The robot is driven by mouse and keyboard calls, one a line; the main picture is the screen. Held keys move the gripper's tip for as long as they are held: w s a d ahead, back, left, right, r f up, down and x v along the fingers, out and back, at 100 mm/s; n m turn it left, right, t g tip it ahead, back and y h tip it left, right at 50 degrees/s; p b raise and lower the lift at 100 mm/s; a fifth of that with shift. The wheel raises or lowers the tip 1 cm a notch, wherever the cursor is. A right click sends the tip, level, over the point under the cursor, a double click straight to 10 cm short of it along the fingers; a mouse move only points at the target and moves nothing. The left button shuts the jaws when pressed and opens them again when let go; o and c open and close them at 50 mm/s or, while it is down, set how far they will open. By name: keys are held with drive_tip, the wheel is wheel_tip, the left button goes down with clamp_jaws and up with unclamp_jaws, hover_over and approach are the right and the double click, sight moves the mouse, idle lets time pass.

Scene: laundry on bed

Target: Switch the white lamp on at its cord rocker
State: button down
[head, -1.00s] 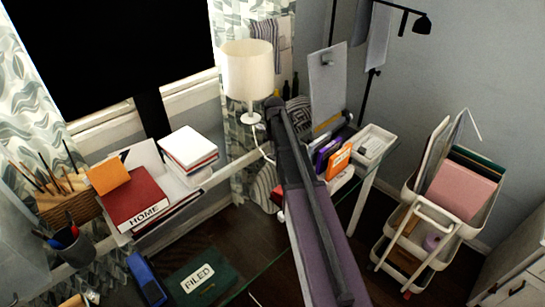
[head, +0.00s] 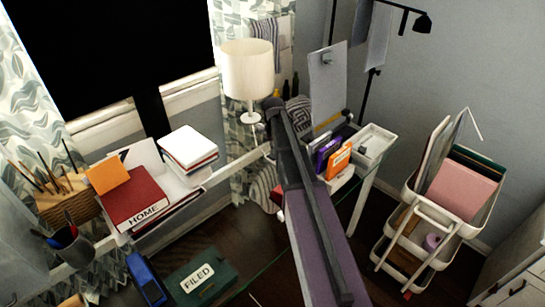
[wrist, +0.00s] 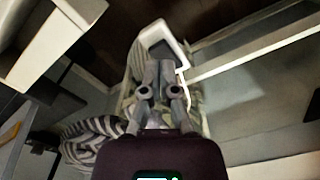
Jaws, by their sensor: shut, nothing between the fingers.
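The white lamp (head: 246,70) stands upright at the back, with a cream drum shade and a round white base (head: 250,117). Its shade shows no clear glow. I cannot pick out the cord rocker in either view; my arm covers the area just right of and below the base. My gripper (wrist: 158,72) is shut and empty in the wrist view, its fingers pointing away over a white-rimmed object that I cannot identify. In the head view my gripper is hidden behind my arm. I cannot tell its distance to the cord.
Black-and-white striped fabric (wrist: 90,135) lies beside my gripper. Orange and purple boxes (head: 338,160) and a white tray (head: 372,143) stand right of my arm. Books (head: 137,203) lie left. A white cart (head: 425,230) stands at the right.

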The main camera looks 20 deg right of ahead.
sight(274, 157)
drive_tip(key=shift+f+b, duration=1.25)
drive_tip(key=shift+f, duration=0.05)
idle(1.1)
drive_tip(key=shift+r, duration=0.1)
drive_tip(key=shift+r+p, duration=3.45)
drive_tip(key=shift+p, duration=0.1)
drive_tip(key=shift+s, duration=0.1)
drive_tip(key=s+a, duration=0.7)
drive_tip(key=s, duration=0.4)
drive_tip(key=s+a+n, duration=0.1)
drive_tip(key=s+a, duration=0.7)
drive_tip(key=s, duration=0.3)
drive_tip(key=shift+s+a+n, duration=0.15)
drive_tip(key=shift+s+n, duration=0.1)
drive_tip(key=shift+n, duration=0.05)
